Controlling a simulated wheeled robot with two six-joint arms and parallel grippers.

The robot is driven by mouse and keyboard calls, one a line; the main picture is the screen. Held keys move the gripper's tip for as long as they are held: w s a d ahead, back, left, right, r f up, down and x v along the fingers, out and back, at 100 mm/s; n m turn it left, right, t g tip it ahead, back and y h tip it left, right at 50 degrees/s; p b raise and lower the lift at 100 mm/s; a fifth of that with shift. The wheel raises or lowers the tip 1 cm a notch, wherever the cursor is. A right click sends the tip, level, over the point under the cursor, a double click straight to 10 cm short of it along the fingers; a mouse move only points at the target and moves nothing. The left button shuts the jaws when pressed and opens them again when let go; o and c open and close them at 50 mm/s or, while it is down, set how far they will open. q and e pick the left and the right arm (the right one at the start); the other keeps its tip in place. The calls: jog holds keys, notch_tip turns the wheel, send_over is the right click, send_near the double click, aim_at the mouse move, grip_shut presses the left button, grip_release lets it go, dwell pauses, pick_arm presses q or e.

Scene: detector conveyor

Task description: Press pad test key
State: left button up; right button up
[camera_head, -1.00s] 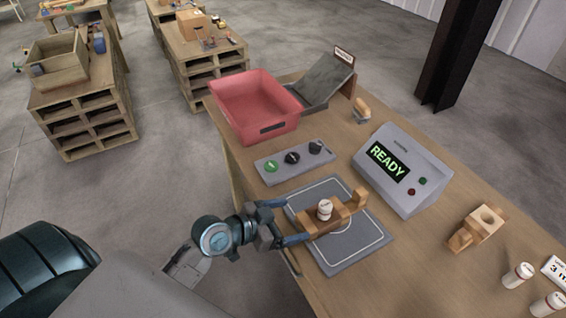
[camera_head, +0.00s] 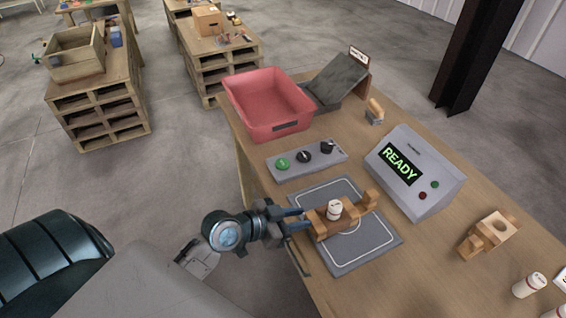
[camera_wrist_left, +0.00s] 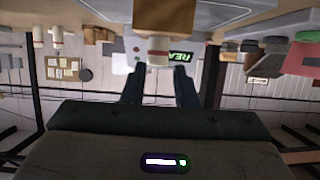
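A grey key panel (camera_head: 330,151) on the bench has a green key (camera_head: 283,163) and two dark knobs, one at its middle (camera_head: 303,157). Which one is the test key I cannot read. The grey pad (camera_head: 347,262) with a white outline lies in front of it. A wooden holder (camera_head: 322,231) stands on the pad with a white bottle (camera_head: 334,208) upright on it. My left gripper (camera_head: 306,219) is at the holder's left end, away from the keys. In the left wrist view its fingers (camera_wrist_left: 160,75) are apart with nothing between them. My right gripper is not in view.
A grey console (camera_head: 419,190) reads READY and has a red and a green button. A red bin (camera_head: 277,128) and a dark chute (camera_head: 340,78) stand behind the panel. A second wooden holder (camera_head: 477,248) and white bottles (camera_head: 528,285) are at the right.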

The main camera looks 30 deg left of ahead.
pick_arm(q)
grip_shut()
dwell(1.2)
